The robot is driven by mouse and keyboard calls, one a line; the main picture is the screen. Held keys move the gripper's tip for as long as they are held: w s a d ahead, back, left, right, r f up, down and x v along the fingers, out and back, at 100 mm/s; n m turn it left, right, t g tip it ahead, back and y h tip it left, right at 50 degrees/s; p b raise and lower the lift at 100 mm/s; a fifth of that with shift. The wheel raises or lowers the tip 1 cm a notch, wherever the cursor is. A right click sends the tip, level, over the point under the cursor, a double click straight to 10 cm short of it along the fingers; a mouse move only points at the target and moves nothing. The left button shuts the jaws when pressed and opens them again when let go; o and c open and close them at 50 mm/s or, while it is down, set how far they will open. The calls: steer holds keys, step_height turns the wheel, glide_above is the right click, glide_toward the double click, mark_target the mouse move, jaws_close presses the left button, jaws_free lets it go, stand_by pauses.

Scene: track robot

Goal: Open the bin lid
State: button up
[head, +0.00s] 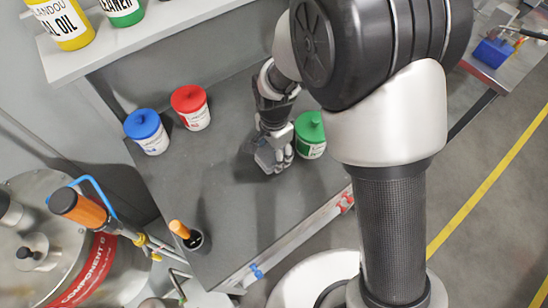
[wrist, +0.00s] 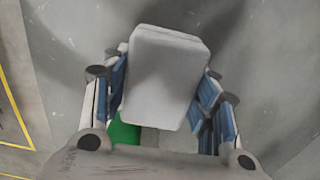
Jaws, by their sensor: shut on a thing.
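My gripper (head: 277,142) hangs low over the dark grey worktop, just left of a white tub with a green lid (head: 310,128). In the wrist view, a pale grey block with rounded corners (wrist: 167,75) sits between the blue-padded fingers, and my gripper is shut on it. The block's sides and underside are hidden. A patch of green (wrist: 124,132) shows below it in that view. A white tub with a blue lid (head: 146,124) and one with a red lid (head: 190,98) stand at the left of the worktop. I cannot tell which thing is the bin.
The front of the worktop (head: 225,205) is largely clear. A dark cup with an orange-handled tool (head: 182,230) stands near its front left. A steel vessel with a red label (head: 85,270) is at lower left. A shelf (head: 150,35) with oil and cleaner containers runs behind.

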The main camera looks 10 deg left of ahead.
steer(key=shift+f, duration=1.25)
steer(key=shift+f+b, duration=0.2)
steer(key=shift+b, duration=0.15)
steer(key=o, duration=0.9)
steer(key=shift+o, duration=0.2)
steer(key=shift+r, duration=0.1)
step_height(320, 180, up, 12)
steer(key=p, duration=0.4)
steer(key=shift+r, duration=0.1)
